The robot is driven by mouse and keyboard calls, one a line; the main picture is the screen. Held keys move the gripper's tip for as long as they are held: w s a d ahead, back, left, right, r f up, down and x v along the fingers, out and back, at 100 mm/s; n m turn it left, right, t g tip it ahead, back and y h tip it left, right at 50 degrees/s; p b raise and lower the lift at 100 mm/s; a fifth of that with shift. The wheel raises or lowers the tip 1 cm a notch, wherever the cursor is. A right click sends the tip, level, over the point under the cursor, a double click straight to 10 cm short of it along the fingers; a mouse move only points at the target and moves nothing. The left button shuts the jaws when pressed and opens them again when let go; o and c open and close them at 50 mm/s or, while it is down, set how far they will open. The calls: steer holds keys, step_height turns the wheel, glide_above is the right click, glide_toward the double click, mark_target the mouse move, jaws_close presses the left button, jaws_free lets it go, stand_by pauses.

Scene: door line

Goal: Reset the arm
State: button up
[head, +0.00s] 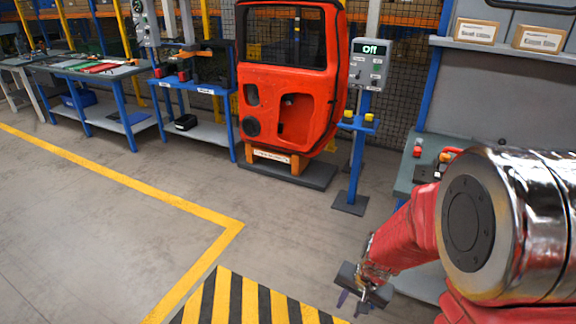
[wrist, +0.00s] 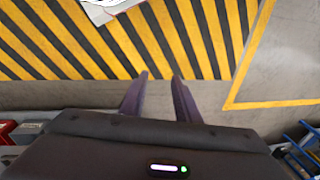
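My gripper (wrist: 160,97) shows in the wrist view with its two dark fingers apart and nothing between them. Striped floor lies beyond the fingertips. In the head view my red and chrome arm reaches in from the right edge. My gripper (head: 358,296) there hangs low at the lower right, above the floor beside the striped zone. Its fingers are small and partly unclear in that view.
A red door panel (head: 290,85) stands on a stand at the back. A control post (head: 369,65) reading "Off" is right of it. Blue workbenches (head: 120,72) line the back left. A grey-green bench (head: 405,175) stands near my arm. The floor at left is clear.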

steer(key=s+r+n+t, duration=0.1)
steer(key=s+r, duration=0.3)
steer(key=r, duration=0.4)
steer(key=s+r+n+t, duration=0.1)
steer(key=s+r+n, duration=0.2)
steer(key=r, duration=0.6)
steer(key=s+r+n+t+h, duration=0.1)
steer(key=s+r+n+t, duration=0.1)
steer(key=s+r, duration=0.4)
step_height(320, 180, up, 3)
steer(key=shift+s+a+f, duration=0.1)
steer(key=shift+s+a, duration=0.2)
steer(key=shift+d, duration=0.1)
